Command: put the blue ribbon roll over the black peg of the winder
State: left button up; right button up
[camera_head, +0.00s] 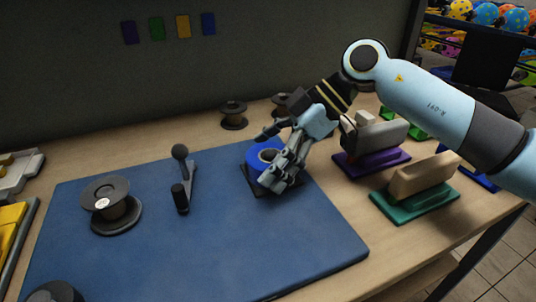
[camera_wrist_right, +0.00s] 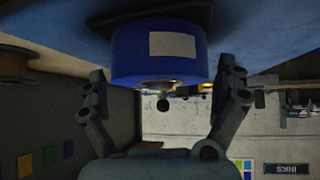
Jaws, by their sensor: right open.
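The blue ribbon roll (camera_head: 256,165) sits on a dark square pad (camera_head: 291,187) on the blue mat. It also shows in the right wrist view (camera_wrist_right: 135,58), with a pale label on its side. My right gripper (camera_head: 272,160) is open around the roll. In the right wrist view its fingers stand on either side of the roll, with gaps showing. A grey winder arm (camera_head: 190,180) with a round dark knob and a black upright peg (camera_head: 180,198) stands left of the roll, on the mat. My left gripper is out of view.
A dark spool (camera_head: 110,205) stands on the mat at left, and another (camera_head: 233,115) stands behind it on the table. Blocks on purple (camera_head: 372,163) and green (camera_head: 415,198) bases stand to the right. The mat's front middle is clear.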

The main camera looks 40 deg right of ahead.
notch_tip(320, 180, up, 10)
dwell(0.4)
jog(key=shift+f, duration=0.1)
dwell(0.4)
